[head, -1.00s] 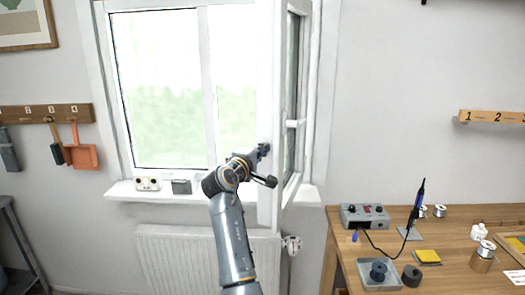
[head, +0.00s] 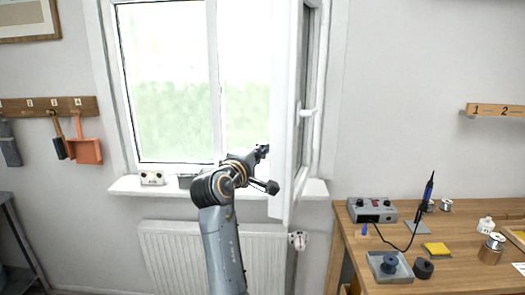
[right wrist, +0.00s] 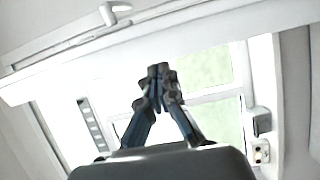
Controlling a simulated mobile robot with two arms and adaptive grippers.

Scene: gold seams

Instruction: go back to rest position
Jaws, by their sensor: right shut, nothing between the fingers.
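My right gripper (head: 266,168) is in front of the window, just left of the open window sash (head: 284,120). In the right wrist view the right gripper (right wrist: 158,72) has its fingertips together, with nothing between them. The sash edge also crosses the top of the right wrist view (right wrist: 110,45). The white window handle (head: 307,112) is on the sash, to the right of the gripper. I cannot tell whether the gripper touches the sash. My left gripper is not in view.
A window sill (head: 130,187) carries a small socket box (head: 152,178), with a radiator (head: 185,250) below. A wooden workbench (head: 450,270) stands on the right, with a soldering station (head: 372,210) and spools. A tool rack (head: 45,106) hangs on the left wall.

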